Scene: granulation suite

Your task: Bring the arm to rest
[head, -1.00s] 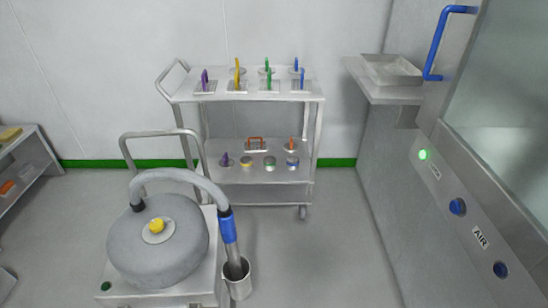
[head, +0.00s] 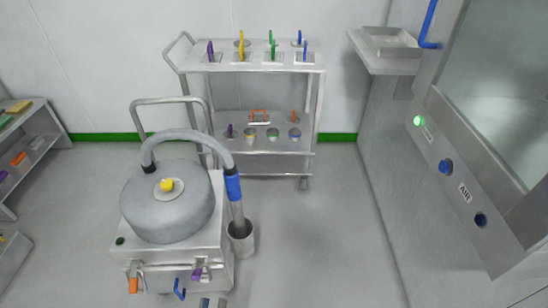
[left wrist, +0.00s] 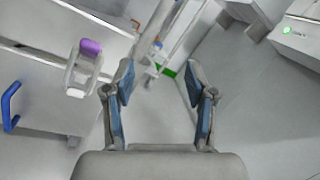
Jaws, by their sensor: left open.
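My left gripper (head: 213,303) just shows at the bottom edge of the head view, in front of the vacuum unit (head: 168,207). Only its fingertips show there; the arm behind them is out of frame. In the left wrist view the left gripper (left wrist: 160,82) has its two blue-padded fingers spread wide, with nothing between them. A purple-topped fitting (left wrist: 88,60) and a blue handle (left wrist: 10,106) are left of the fingers, apart from them. My right gripper is in neither view.
The vacuum unit's front carries purple (head: 197,274), orange (head: 132,286) and blue (head: 180,290) fittings. A two-tier trolley (head: 245,65) stands behind, with coloured-handled items. A cabinet with an AIR label (head: 465,192) is at right, a low shelf (head: 50,140) at left. Floor (head: 320,240) between is clear.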

